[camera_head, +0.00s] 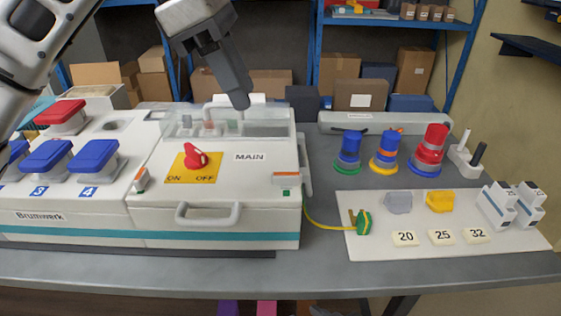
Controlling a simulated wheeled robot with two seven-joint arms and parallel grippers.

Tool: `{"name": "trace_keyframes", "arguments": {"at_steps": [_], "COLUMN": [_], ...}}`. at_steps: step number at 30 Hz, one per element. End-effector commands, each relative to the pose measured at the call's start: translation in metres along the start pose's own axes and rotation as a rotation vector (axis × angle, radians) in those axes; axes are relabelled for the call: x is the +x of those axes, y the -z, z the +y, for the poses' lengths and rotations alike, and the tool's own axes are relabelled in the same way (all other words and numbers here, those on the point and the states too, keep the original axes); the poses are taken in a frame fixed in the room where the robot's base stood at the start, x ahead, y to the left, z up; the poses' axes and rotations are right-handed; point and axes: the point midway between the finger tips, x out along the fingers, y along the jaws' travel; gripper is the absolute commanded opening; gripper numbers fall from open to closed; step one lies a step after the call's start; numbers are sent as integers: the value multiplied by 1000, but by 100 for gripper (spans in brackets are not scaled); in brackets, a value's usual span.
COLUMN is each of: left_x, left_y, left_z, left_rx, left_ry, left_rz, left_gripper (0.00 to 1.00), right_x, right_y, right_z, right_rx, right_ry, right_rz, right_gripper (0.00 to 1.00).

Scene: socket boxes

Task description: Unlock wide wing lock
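No part is plainly marked as the wide wing lock. The white MAIN box (232,215) has a red winged knob (194,157) on a yellow ON/OFF plate (192,176). Small orange-tipped fittings sit at its left edge (141,178) and front right corner (287,191); their shape is too small to tell. A clear cover (270,121) spans the back of the box. My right gripper is out of view.
Red and blue plugs (92,154) stand on the left box. Stacked coloured sockets (430,150) stand behind a white board (375,236) with numbered tags. A green-yellow plug (364,222) trails a cable (325,226). The grey table front (330,280) is clear.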

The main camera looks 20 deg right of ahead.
Motion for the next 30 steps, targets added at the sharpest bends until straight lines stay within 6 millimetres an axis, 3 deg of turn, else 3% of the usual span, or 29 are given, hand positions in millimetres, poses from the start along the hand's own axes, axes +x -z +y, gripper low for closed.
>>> {"name": "trace_keyframes", "arguments": {"at_steps": [12, 18, 24, 30], "left_x": [91, 125, 141, 143], "left_y": [-1, -2, -2, -2], "left_z": [-1, -1, -1, -1], "left_rx": [0, 1, 0, 0], "left_ry": [6, 5, 2, 1], "left_rz": [-7, -7, -6, -6], "left_gripper": [33, 33, 33, 33], "right_x": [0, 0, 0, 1], "right_y": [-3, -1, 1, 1], "right_z": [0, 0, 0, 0], "right_rx": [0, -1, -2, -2], "right_ry": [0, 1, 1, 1], "right_rz": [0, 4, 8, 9], "right_gripper": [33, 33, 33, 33]}}
